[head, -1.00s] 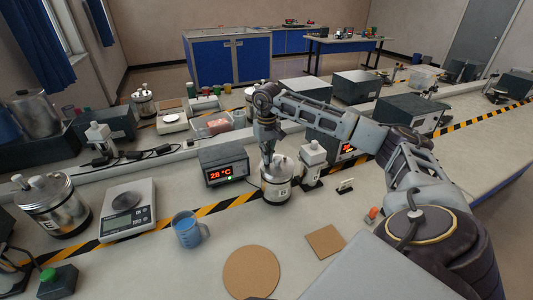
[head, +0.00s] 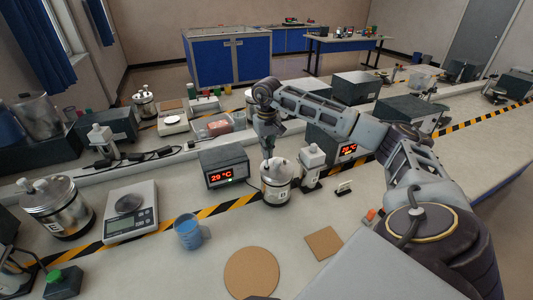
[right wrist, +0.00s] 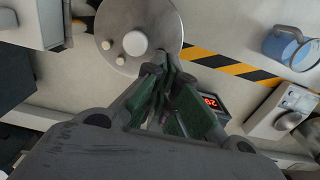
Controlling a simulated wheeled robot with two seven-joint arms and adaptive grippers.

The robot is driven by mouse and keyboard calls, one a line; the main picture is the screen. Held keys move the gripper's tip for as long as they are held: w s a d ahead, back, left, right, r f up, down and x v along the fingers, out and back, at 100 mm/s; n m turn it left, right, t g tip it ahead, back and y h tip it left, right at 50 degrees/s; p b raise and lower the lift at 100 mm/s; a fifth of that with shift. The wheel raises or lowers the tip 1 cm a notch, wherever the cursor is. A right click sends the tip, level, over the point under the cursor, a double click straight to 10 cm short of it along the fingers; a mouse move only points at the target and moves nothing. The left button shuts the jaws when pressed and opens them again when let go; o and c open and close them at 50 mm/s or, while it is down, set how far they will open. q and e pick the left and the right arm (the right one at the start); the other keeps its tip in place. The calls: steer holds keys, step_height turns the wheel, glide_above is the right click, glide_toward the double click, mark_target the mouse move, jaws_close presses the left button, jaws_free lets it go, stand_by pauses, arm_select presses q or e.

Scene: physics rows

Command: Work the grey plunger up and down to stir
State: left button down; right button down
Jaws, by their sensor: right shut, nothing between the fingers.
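A metal pot (head: 276,190) with a flat round lid stands on the bench in the head view. In the right wrist view its lid (right wrist: 165,20) shows from above, with a pale round knob (right wrist: 135,43) and two smaller pale studs. I cannot tell for certain which of these is the grey plunger. My right gripper (head: 268,152) is over the pot, pointing down. In the right wrist view its closed fingertips (right wrist: 165,72) overlap the lid's edge, beside the knob, with nothing held. Whether they touch the lid is unclear. My left gripper is not in view.
A blue beaker (head: 188,232), a scale (head: 130,215) and a cork disc (head: 251,273) are nearer the front. Bare bench lies between them.

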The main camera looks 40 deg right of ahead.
steer(key=shift+f, duration=0.15)
stand_by(0.5)
steer(key=shift+f+b, duration=1.3)
steer(key=shift+f, duration=0.6)
steer(key=shift+r, duration=0.2)
steer(key=shift+r+p, duration=1.35)
steer(key=shift+r, duration=0.55)
steer(key=shift+f, duration=0.3)
steer(key=shift+f+b, duration=1.2)
steer(key=shift+f, duration=0.55)
steer(key=shift+r, duration=0.1)
steer(key=shift+r+p, duration=1.3)
steer(key=shift+r, duration=0.65)
